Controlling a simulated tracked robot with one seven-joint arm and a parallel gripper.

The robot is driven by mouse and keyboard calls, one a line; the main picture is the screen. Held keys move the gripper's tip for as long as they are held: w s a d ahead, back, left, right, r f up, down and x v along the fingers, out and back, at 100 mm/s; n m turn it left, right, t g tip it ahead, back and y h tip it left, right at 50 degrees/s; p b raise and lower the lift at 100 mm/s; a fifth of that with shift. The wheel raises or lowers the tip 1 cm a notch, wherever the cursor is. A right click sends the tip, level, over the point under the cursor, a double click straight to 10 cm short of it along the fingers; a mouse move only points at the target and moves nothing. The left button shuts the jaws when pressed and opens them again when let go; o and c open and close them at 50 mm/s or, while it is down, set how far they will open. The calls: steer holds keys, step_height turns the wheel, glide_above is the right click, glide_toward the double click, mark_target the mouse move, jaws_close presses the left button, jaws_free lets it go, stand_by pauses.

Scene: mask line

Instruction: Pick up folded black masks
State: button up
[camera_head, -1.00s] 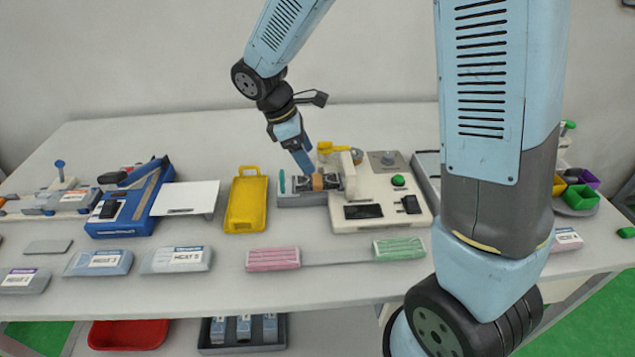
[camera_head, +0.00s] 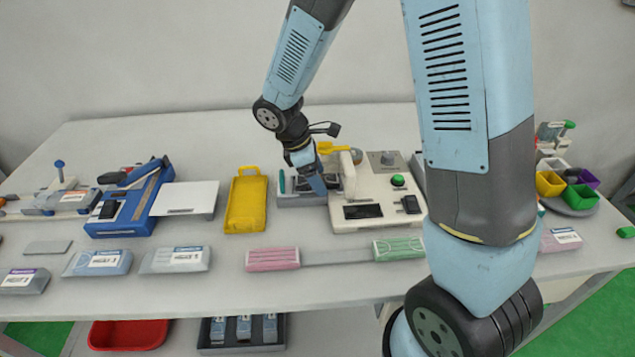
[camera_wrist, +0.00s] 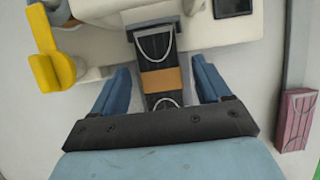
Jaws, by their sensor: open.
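The folded black masks (camera_wrist: 157,77) form a narrow stack with white ear loops and an orange-brown band around the middle. In the wrist view the stack lies between the two blue fingers of my gripper (camera_wrist: 161,66), with a gap on each side. In the head view the gripper (camera_head: 319,191) points down at the grey tray (camera_head: 287,201) beside the cream machine. The arm's end hides most of the masks there. My gripper is open. Whether the fingertips are level with the stack or above it, I cannot tell.
The cream machine (camera_head: 378,214) with a green button stands right of the tray. A yellow tray (camera_head: 245,209) is to the left. Pink masks (camera_head: 273,258) and green masks (camera_head: 399,248) lie in front. A yellow lever (camera_wrist: 43,72) stands close to the gripper.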

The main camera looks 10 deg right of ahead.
mark_target(325, 178)
steer(key=shift+f, duration=0.25)
stand_by(0.5)
steer(key=shift+c, duration=0.2)
steer(key=c, duration=1.2)
steer(key=shift+o, duration=0.2)
steer(key=shift+r, duration=0.55)
step_height(325, 178, up, 3)
steer(key=shift+f, duration=0.1)
steer(key=s+r, duration=0.9)
steer(key=s, duration=0.5)
steer(key=shift+a+r, duration=0.2)
steer(key=shift+r, duration=0.1)
